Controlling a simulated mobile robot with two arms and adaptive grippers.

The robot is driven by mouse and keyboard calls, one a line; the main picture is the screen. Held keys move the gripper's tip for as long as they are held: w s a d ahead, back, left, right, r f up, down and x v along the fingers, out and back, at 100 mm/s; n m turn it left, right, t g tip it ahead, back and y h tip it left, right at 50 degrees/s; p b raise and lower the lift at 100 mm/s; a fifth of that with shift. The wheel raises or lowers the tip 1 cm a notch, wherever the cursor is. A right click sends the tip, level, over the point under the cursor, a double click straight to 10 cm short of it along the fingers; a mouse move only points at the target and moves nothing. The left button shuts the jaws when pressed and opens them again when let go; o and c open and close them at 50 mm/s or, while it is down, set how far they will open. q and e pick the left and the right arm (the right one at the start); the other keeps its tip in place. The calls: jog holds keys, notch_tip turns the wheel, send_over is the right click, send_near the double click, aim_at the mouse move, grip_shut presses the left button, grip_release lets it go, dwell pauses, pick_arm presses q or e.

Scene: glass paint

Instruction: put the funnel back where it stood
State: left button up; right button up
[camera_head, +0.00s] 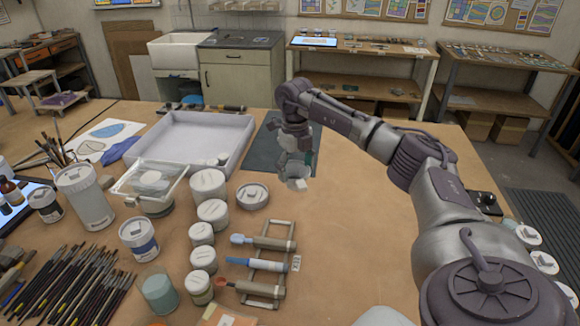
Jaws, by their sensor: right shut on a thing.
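My right gripper (299,180) hangs from the arm that comes in from the right, over the right edge of the dark mat. It is shut on a small, pale, see-through thing, which I take to be the funnel (294,171). The fingers partly hide it, and its full shape and tilt are hard to tell. It appears to be above the table, with bare wood below and to the right. My left gripper is not in view.
A white tray (238,122) lies left of the dark mat (258,158). Several white-lidded jars (208,186) stand in front of it. A wooden rack (265,290) holds tools nearer me. Brushes (75,285) lie at left. The table (345,240) is clear right of the rack.

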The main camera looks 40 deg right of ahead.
jog(key=shift+s+d+f+b, duration=0.1)
jog(key=shift+f+b, duration=0.35)
jog(key=shift+f, duration=0.15)
notch_tip(320, 180, down, 3)
jog(key=b, duration=0.3)
jog(key=shift+f, duration=0.95)
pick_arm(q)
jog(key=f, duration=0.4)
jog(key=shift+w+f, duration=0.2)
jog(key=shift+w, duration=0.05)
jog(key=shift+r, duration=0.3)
pick_arm(e)
jog(key=shift+f, duration=0.1)
jog(key=shift+f, duration=0.35)
jog(key=o, duration=1)
